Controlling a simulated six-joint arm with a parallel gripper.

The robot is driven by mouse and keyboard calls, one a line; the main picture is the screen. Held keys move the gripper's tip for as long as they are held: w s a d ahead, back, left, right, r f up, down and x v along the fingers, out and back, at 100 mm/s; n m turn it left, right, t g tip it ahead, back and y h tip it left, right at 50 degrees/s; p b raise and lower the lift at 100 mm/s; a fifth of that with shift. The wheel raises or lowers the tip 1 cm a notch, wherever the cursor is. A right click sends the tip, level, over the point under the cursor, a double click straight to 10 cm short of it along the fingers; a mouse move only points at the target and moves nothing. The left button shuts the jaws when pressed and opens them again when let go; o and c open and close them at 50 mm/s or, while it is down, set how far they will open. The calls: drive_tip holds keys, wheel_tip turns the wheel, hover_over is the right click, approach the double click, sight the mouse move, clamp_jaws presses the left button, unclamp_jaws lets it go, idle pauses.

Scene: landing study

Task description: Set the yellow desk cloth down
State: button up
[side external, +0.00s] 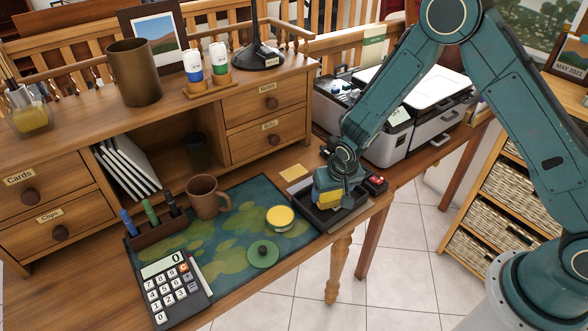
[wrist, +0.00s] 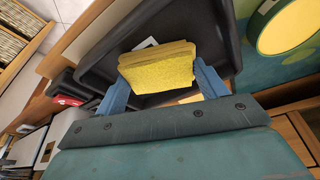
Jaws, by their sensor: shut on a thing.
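The yellow desk cloth (wrist: 158,68) is a folded, thick pad held between the two blue fingers of my gripper (wrist: 160,85) in the wrist view. In the side external view the cloth (side external: 328,198) shows as a small yellow patch under my gripper (side external: 330,190). My gripper is shut on it, over a black tray (side external: 345,212) at the desk's right front corner. The tray's dark floor and wall also show around the cloth in the wrist view (wrist: 225,35). I cannot tell whether the cloth touches the tray floor.
A round yellow-topped tin (side external: 280,217) and a green disc (side external: 263,253) lie on the green mat (side external: 225,235) left of the tray. A mug (side external: 205,197), pen holder and calculator (side external: 172,287) stand farther left. A black and red item (side external: 375,183) and a printer (side external: 415,125) are behind.

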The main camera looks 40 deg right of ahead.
drive_tip(key=shift+f, duration=0.15)
drive_tip(key=o, duration=1)
drive_tip(key=shift+v, duration=6.15)
